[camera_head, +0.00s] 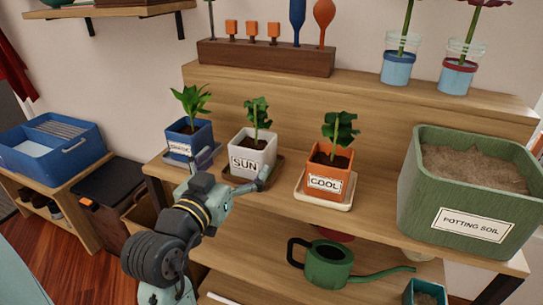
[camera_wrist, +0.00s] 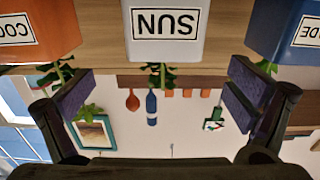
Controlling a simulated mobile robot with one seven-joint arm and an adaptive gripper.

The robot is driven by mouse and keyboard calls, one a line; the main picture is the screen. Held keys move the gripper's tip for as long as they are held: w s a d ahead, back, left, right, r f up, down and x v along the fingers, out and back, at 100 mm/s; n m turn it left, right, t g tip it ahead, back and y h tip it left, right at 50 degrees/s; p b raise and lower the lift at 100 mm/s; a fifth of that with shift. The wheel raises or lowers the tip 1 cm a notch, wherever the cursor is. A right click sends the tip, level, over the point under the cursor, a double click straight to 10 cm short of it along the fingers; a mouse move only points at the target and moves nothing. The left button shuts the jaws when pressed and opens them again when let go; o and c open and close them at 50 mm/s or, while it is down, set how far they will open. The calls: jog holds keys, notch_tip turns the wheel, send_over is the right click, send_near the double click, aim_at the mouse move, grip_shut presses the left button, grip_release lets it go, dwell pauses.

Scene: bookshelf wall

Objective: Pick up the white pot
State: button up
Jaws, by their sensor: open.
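The white pot (camera_head: 250,148) is a square planter with a "SUN" label and a leafy green plant. It stands upright on a dark saucer on the wooden shelf, between the blue and orange pots. My gripper (camera_head: 243,164) is open and empty in front of it, fingers spread to either side of its lower part. In the upside-down wrist view, the white pot (camera_wrist: 165,48) is at the top centre, and my open fingers (camera_wrist: 157,95) show left and right below it. Nothing is between the fingers, and I cannot tell whether either touches the pot.
The blue pot (camera_head: 182,136) stands close on the left and the orange pot (camera_head: 328,178) on the right. A green potting soil bin (camera_head: 414,208) is farther right. A green watering can (camera_head: 328,265) sits on the lower shelf. A raised wooden step (camera_head: 360,98) runs behind.

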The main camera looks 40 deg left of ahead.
aim_at(245, 150)
jog(key=p+x, duration=0.1)
jog(key=x, duration=0.4)
jog(key=shift+a, duration=0.2)
jog(key=shift+p+x, duration=0.95)
jog(key=shift+x, duration=1.45)
jog(key=shift+a+f, duration=0.1)
jog(key=shift+c, duration=0.5)
jog(key=c, duration=1.6)
jog(key=shift+r, duration=0.25)
